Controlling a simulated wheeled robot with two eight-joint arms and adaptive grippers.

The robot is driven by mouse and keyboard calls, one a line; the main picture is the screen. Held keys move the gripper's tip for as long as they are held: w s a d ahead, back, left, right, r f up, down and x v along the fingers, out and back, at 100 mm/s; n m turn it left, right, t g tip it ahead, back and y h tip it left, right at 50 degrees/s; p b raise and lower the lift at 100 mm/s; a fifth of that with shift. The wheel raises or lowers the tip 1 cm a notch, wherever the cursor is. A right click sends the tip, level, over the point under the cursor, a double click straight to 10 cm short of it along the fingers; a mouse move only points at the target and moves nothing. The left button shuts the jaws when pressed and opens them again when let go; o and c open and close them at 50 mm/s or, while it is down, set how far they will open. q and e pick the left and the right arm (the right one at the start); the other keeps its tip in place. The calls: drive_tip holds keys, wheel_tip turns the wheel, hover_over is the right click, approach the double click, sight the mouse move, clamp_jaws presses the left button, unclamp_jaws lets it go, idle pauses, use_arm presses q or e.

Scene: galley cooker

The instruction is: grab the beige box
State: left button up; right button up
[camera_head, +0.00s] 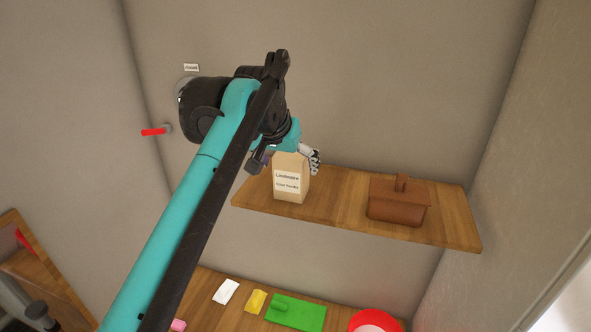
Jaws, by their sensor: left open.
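The beige box (288,186) stands upright on a wooden wall shelf, near its left end. It carries a printed label on its front. My left arm comes in from the lower left and reaches up in front of the shelf. My left gripper (312,160) is at the top of the box, by its upper right edge. It is open, and part of it is hidden behind the arm and the box. I cannot tell whether the fingers touch the box. My right gripper is not in view.
A brown lidded container (398,203) stands on the shelf (340,212), right of the box, with bare shelf between. Below are a green board (308,315), a yellow item (255,301), a white item (226,291) and a red round dish (376,320). A red handle (154,132) juts from the left wall.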

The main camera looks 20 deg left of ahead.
use_arm(q)
drive_tip(key=x, duration=0.2)
drive_tip(key=p+x, duration=0.1)
drive_tip(key=x, duration=0.2)
drive_tip(key=shift+w+a+r, duration=0.15)
drive_tip(key=shift+w, duration=0.25)
drive_tip(key=shift+s, duration=0.1)
drive_tip(key=c, duration=1.4)
drive_tip(key=shift+o, duration=0.2)
drive_tip(key=shift+r, duration=0.1)
